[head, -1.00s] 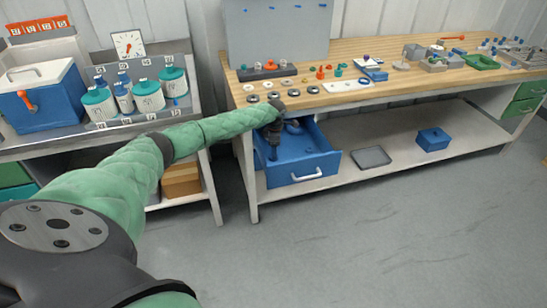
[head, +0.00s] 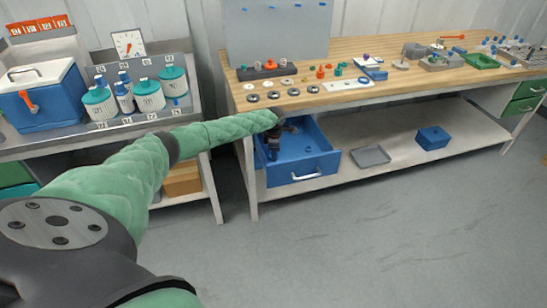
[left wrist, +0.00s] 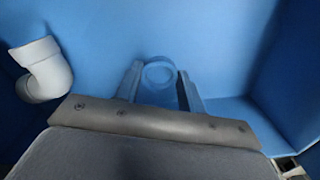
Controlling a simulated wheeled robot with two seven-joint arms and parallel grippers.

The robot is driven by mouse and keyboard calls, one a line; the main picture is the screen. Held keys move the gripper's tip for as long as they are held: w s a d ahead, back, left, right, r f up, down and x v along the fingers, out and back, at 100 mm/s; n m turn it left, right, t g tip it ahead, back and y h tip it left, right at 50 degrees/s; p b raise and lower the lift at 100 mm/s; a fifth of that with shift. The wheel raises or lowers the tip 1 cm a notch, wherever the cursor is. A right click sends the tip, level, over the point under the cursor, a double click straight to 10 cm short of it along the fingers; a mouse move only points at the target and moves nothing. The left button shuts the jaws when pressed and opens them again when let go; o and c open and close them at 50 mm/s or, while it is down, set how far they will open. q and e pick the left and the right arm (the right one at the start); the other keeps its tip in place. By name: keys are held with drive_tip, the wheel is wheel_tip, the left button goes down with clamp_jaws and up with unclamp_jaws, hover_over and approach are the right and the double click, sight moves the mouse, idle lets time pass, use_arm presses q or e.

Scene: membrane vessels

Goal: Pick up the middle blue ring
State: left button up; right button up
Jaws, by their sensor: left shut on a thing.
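My left gripper (head: 273,154) reaches down into the open blue drawer (head: 300,175) under the wooden workbench. In the left wrist view its two fingers (left wrist: 158,82) stand on either side of a blue ring (left wrist: 159,70) and are shut on it. The ring is almost the same blue as the drawer floor behind it. In the head view the ring is hidden by my gripper and the drawer wall. My right gripper is not in view.
A grey pipe elbow (left wrist: 42,68) lies in the drawer, left of my gripper in the wrist view. Drawer walls stand close around. The bench top (head: 350,92) above carries several small parts. A grey tray (head: 370,156) and a blue box (head: 433,137) sit on the lower shelf.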

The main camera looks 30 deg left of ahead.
use_arm(q)
drive_tip(key=shift+r, duration=0.15)
drive_tip(key=shift+r, duration=0.3)
wheel_tip(320, 180, up, 13)
drive_tip(key=p, duration=0.3)
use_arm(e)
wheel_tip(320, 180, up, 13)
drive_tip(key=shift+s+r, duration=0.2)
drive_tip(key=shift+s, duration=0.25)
